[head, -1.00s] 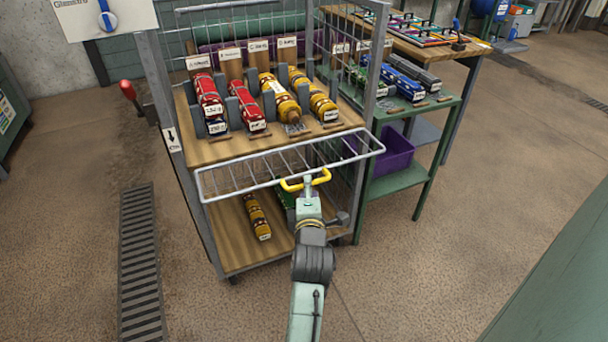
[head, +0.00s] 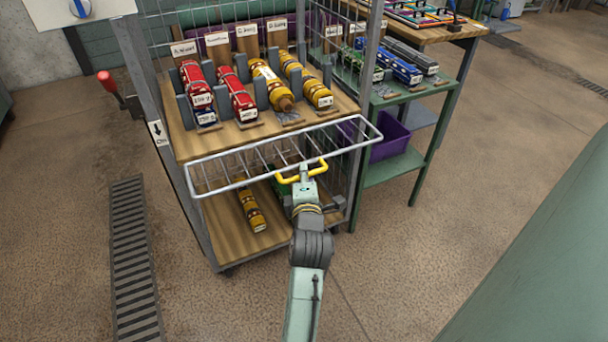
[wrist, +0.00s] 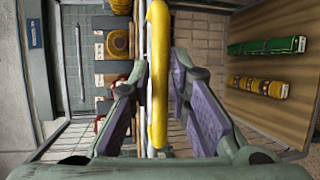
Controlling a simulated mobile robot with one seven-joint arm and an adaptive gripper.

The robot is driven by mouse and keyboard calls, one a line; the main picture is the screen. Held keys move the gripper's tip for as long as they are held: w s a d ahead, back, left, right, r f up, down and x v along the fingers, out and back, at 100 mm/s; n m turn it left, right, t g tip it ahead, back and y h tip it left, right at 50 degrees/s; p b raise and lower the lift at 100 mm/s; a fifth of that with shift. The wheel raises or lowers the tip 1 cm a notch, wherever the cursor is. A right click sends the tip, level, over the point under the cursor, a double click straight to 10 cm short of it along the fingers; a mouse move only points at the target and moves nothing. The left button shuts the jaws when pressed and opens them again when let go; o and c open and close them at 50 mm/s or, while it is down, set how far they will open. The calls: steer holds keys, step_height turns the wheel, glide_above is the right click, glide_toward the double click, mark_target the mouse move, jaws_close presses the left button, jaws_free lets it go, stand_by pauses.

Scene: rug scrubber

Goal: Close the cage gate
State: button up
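The cage gate (head: 215,187) is a pale wire panel. It juts out from the front of the wheeled cage at about the upper shelf's height, lying nearly flat. Its yellow handle (head: 316,170) is on its front edge and crosses the wrist view (wrist: 158,80) upright. My gripper (head: 302,172) is at the handle. In the wrist view, its two purple-padded fingers (wrist: 160,68) stand one on each side of the yellow bar, with narrow gaps showing. The fingers look open around the bar; contact is not visible.
The lower shelf (head: 228,242) holds a yellow one (head: 251,207) and a partly hidden green one. A green side table (head: 425,112) stands right of the cage. Floor in front is clear, with a drain grate (head: 133,255) at left.

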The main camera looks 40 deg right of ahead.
jaws_close()
steer(key=shift+d+r, duration=0.1)
stand_by(0.5)
